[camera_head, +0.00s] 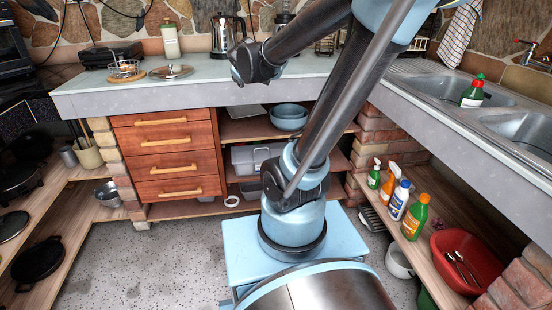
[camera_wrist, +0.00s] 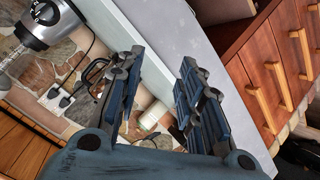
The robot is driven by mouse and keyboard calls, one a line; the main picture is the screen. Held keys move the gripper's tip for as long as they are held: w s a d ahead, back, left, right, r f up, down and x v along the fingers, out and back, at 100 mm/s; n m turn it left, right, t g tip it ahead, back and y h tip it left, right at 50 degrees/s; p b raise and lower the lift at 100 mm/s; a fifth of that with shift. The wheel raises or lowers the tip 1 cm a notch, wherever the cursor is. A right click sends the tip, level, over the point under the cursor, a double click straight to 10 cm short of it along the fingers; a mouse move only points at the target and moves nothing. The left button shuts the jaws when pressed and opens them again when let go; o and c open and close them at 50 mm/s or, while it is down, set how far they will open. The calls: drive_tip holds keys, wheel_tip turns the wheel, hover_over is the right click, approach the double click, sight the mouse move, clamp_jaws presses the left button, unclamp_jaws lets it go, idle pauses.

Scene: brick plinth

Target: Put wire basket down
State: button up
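A small wire basket (camera_head: 124,69) stands upright on the left part of the counter, over what looks like a wooden base. My gripper (camera_wrist: 162,58) shows in the wrist view with its two dark fingers apart and no object clearly held between them. In the head view my arm's dark end is above the counter, right of the wire basket and apart from it. The fingers cannot be made out in the head view. I cannot pick out the wire basket in the wrist view.
A metal lid (camera_head: 171,72) lies right of the basket, with a cream bottle (camera_head: 170,38) behind and a French press (camera_head: 223,35) farther right. The counter (camera_head: 205,85) has free room along its front. Drawers (camera_head: 166,153) stand below. A sink (camera_head: 450,90) is at right.

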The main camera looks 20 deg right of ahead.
drive_tip(key=s+d+f+m+g, duration=0.1)
drive_tip(key=s+f+m+g, duration=0.1)
drive_tip(key=s+f, duration=0.4)
drive_tip(key=s+d+f+m+g, duration=0.2)
drive_tip(key=s+f+g, duration=0.2)
drive_tip(key=s, duration=1)
drive_tip(key=s+d+f+m+g+y, duration=0.1)
drive_tip(key=s+f+m+g, duration=0.1)
drive_tip(key=s+f, duration=0.5)
drive_tip(key=s+g, duration=0.1)
drive_tip(key=s, duration=0.2)
drive_tip(key=shift+d+f+m+g, duration=0.3)
drive_tip(key=shift+d+f+g, duration=0.1)
drive_tip(key=shift+w+f, duration=0.2)
drive_tip(key=shift+w, duration=0.2)
